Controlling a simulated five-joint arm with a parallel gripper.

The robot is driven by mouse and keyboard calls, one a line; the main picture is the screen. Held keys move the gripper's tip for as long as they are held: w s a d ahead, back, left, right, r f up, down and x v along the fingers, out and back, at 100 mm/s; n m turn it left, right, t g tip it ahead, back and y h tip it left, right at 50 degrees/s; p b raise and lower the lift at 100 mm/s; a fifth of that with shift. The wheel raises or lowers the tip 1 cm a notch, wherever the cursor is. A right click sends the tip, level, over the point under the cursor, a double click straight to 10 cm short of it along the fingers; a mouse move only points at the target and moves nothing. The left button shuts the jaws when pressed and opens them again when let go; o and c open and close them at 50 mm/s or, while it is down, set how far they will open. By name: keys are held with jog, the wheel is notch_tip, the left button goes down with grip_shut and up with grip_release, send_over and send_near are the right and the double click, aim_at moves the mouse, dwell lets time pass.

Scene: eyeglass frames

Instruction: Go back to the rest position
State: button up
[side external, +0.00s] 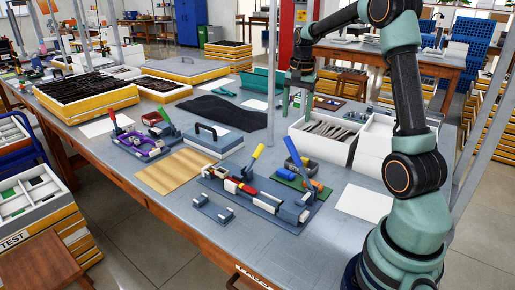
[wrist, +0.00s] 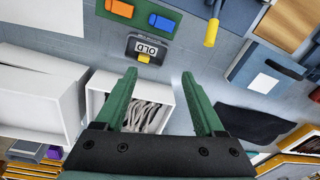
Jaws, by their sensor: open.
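My gripper (side external: 298,104) hangs fingers-down above the back of the workbench, near the left rear of a white bin. In the wrist view my gripper (wrist: 158,74) has its two green fingers well apart, with nothing held between them. The white bin (side external: 346,153) holds a pile of thin grey eyeglass parts (side external: 327,129). In the wrist view the bin (wrist: 104,82) lies beyond and partly behind the left finger, which hides some of its contents (wrist: 148,115).
A clamp fixture (side external: 262,198) with a yellow handle stands front centre. A dark cloth (side external: 222,112) lies left of my gripper. A grey pole (side external: 272,75) rises nearby.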

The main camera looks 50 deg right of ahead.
jog(key=s+a+r+n+t, duration=0.1)
jog(key=a+r+n, duration=0.25)
jog(key=a, duration=0.45)
jog(key=s+a+r+n+t, duration=0.1)
jog(key=s+a+r+n, duration=0.15)
jog(key=a+n, duration=0.4)
jog(key=s+a+f+n+t, duration=0.1)
jog(key=s+a+n, duration=0.4)
jog(key=a, duration=0.7)
jog(key=shift+s+a+t+y, duration=0.15)
jog(key=shift+s+t+y, duration=0.15)
jog(key=shift+s+t, duration=0.5)
